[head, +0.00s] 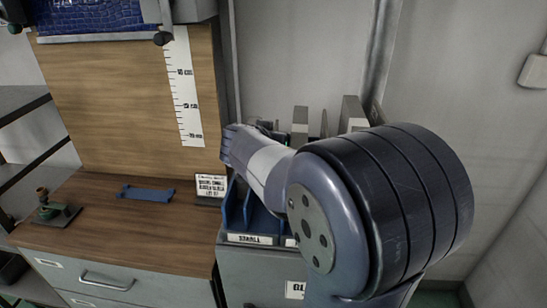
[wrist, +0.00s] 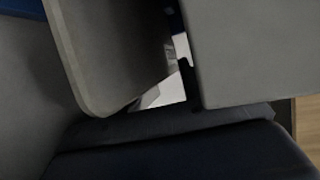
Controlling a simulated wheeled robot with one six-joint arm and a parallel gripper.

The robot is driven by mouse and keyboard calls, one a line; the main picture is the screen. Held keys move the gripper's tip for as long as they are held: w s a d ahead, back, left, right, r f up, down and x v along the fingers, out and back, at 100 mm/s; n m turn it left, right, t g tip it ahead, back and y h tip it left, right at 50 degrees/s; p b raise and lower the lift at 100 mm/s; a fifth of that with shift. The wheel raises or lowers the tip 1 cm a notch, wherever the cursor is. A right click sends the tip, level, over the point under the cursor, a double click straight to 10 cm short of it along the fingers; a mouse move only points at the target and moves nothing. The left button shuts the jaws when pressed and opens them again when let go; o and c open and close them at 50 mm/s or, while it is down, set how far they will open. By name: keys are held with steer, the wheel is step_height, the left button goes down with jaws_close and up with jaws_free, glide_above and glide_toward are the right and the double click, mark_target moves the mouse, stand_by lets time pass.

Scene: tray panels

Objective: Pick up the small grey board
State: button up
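Grey upright boards stand behind my arm in the head view: a narrower one (head: 300,118) and a taller one (head: 352,112) to its right. My arm covers their lower parts. In the wrist view, a grey panel with a rounded lower corner (wrist: 108,55) stands at the left and a broad grey panel (wrist: 252,50) fills the right, very close to the camera. I cannot tell which is the small grey board. A dark part of my gripper (wrist: 170,135) crosses the bottom of the wrist view. Its fingertips are not clear, and no grip on a board shows.
A blue divided rack (head: 237,207) with a label stands on a grey cabinet below my arm. To its left, the wooden bench (head: 110,225) holds a blue flat piece (head: 146,193), a small fixture (head: 47,208) and a label sign (head: 211,187). A wall stands behind.

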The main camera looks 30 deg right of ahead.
jaws_close()
stand_by(0.3)
stand_by(0.4)
